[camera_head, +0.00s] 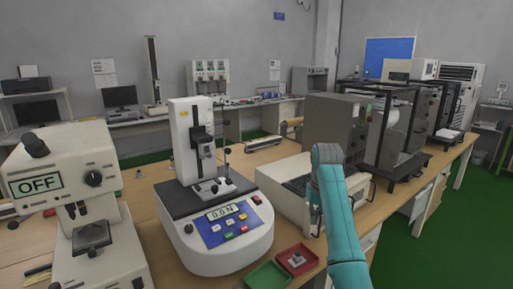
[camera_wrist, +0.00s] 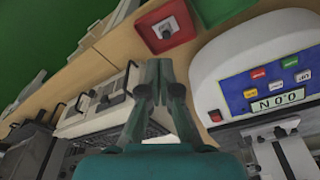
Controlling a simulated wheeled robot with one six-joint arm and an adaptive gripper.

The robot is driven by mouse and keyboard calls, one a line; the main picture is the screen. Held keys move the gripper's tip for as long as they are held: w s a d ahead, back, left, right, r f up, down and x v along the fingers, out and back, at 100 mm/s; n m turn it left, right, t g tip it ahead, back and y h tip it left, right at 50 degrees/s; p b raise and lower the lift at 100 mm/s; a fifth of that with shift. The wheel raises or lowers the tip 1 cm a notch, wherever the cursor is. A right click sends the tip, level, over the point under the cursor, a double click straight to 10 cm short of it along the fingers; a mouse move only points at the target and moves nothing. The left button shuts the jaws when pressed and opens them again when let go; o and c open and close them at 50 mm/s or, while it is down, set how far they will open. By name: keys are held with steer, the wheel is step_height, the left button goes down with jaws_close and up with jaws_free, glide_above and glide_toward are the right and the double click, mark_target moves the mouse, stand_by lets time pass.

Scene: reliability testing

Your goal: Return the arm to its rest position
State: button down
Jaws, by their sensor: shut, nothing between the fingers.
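My teal arm (camera_head: 338,215) rises from the lower right of the head view and bends at its top, in front of a low white machine. The gripper itself is hidden behind the arm there. In the wrist view my gripper (camera_wrist: 158,68) is shut and empty, with its dark fingers together above the bench. No marked rest position shows.
A force tester (camera_head: 222,235) reading 0.0 N stands left of my arm. Before it lie a green tray (camera_head: 268,276) and a red tray (camera_head: 312,259) holding a small grey part. The low white machine (camera_head: 283,205) is close to the arm. An instrument (camera_head: 62,165) reading OFF stands far left.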

steer(key=s+f+t, duration=0.2)
steer(key=s+f, duration=0.2)
steer(key=f, duration=1)
steer(key=s+f+t, duration=0.1)
steer(key=s+f, duration=0.3)
steer(key=f, duration=0.9)
steer(key=s+f+t, duration=0.2)
steer(key=s+f, duration=0.4)
steer(key=s, duration=0.3)
steer(key=s+f+t, duration=0.1)
steer(key=s+f, duration=0.6)
steer(key=s, duration=0.2)
steer(key=s+r+m+t, duration=0.1)
steer(key=s+r+t, duration=0.25)
steer(key=s, duration=2.05)
steer(key=s+r+t, duration=0.3)
steer(key=s+r, duration=1.3)
steer(key=r, duration=0.5)
steer(key=shift+s+r, duration=0.2)
steer(key=shift+s, duration=0.15)
